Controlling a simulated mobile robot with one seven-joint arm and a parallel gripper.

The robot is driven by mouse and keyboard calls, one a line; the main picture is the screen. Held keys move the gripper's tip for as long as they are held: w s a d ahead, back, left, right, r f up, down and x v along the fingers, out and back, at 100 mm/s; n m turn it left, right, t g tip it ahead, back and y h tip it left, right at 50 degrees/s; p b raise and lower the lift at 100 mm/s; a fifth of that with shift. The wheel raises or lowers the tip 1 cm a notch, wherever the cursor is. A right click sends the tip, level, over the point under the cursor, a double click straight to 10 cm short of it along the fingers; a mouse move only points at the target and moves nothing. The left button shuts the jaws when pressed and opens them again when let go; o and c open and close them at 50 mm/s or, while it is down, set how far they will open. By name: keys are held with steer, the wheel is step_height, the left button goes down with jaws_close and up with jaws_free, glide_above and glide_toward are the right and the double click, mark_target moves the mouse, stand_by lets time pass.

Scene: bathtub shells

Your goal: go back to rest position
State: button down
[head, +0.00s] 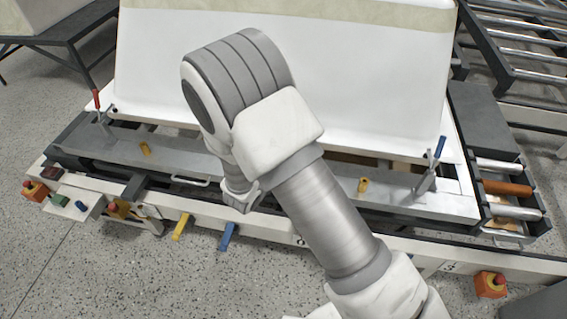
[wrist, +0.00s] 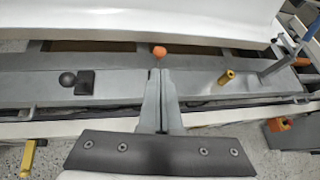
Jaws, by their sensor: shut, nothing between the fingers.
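My gripper (wrist: 160,80) shows in the wrist view with its two grey fingers together and nothing between them. Its tips are over the grey metal rail of the bench, and just beyond them is an orange ball knob (wrist: 159,51). In the head view my arm crosses the middle, bends at the top and comes down toward the front of the bench; the fingers cannot be made out there. The white bathtub shell (head: 150,65) stands on the bench (head: 100,150) behind my arm, partly hidden by it.
A red-handled clamp (head: 97,102) is at the left and a blue-handled clamp (head: 438,150) at the right. Blue (head: 227,237) and yellow (head: 181,228) levers stick out at the front. Rollers (head: 508,188) lie at the right.

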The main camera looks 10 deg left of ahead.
stand_by(0.3)
steer(key=s+d+r+m+g+h+p, duration=0.1)
steer(key=s+d+r+m+g+h, duration=0.15)
steer(key=d+r+m, duration=0.75)
steer(key=s+d+r+m+g+h+p, duration=0.1)
steer(key=s+d+r+m+g+h, duration=0.15)
steer(key=d+r+m, duration=0.65)
steer(key=s+d+r+m+y+p, duration=0.1)
steer(key=s+d+r+m+y, duration=0.1)
steer(key=s+r+m+y, duration=0.2)
steer(key=s+d+r+m+y+p, duration=0.2)
steer(key=s+r+m+y, duration=0.2)
steer(key=s+r+m, duration=0.7)
steer(key=s+r, duration=0.1)
steer(key=s, duration=0.2)
steer(key=shift+s+d+g, duration=0.15)
steer(key=shift+d+g, duration=0.2)
steer(key=shift+g, duration=0.05)
